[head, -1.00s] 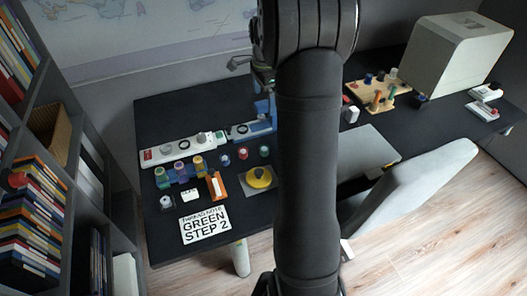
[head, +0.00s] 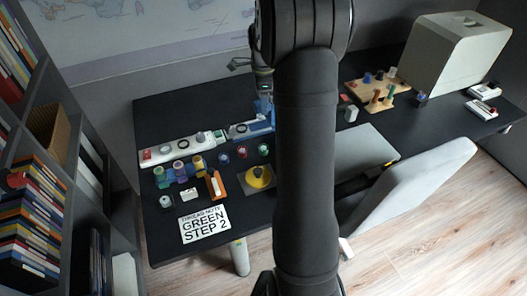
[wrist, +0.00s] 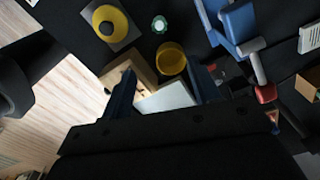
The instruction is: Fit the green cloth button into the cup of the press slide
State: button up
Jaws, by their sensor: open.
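A small round button with a green rim and pale centre (wrist: 159,24) lies on the black desk in the wrist view. In the head view it seems to be the dark green round piece (head: 263,150) left of my arm. The blue press (wrist: 235,20) stands to its right in the wrist view, and its blue base (head: 250,129) shows in the head view. I cannot make out the slide's cup clearly. My gripper (wrist: 163,74) is open above the desk, its fingers apart with nothing held. The button lies beyond the fingertips.
A yellow cup (wrist: 171,60) and a wooden box (wrist: 132,73) appear around the fingers.

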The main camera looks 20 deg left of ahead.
notch_tip(320, 180, down, 4)
jog(key=m, duration=0.7)
send_near(263, 149)
notch_tip(263, 149, down, 9)
jog(key=shift+w+r, duration=0.1)
jog(key=c, duration=1.1)
